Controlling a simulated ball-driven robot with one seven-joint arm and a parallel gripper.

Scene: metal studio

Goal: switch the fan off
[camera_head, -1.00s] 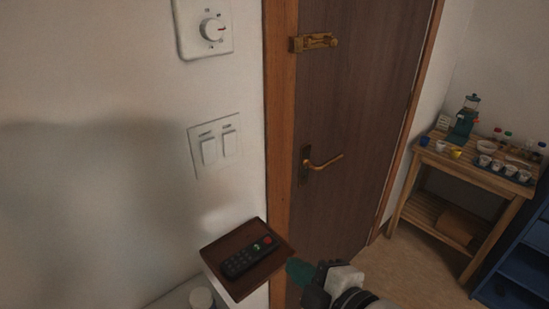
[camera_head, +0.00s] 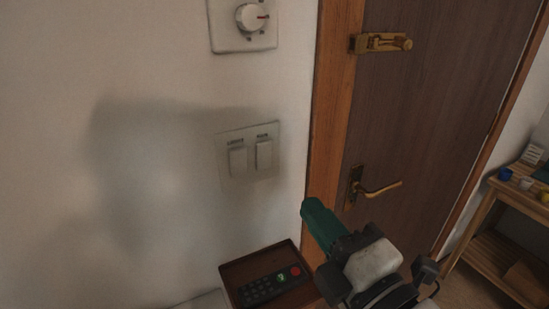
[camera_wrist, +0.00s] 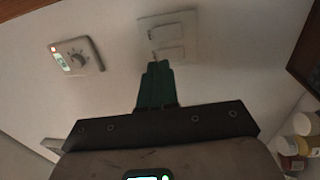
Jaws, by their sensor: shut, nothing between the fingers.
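A white switch plate (camera_head: 249,178) is on the wall left of the door, with two rockers side by side. The small label above the right rocker (camera_head: 264,155) seems to read FAN. The label above the left rocker (camera_head: 237,161) is blurred. My gripper (camera_head: 312,206) has green fingers, shut and empty. In the head view it is below and right of the plate, by the door frame. In the wrist view the closed fingertips (camera_wrist: 156,66) overlap the near edge of the plate (camera_wrist: 190,48); I cannot tell whether they touch it.
A round dial (camera_head: 250,17) is on the wall above the switches. A brown tray (camera_head: 237,272) with a black remote (camera_head: 268,287) is below them. The brown door (camera_head: 430,110), its brass handle (camera_head: 381,189) and a latch (camera_head: 380,43) are to the right. A wooden table (camera_head: 490,240) stands beyond.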

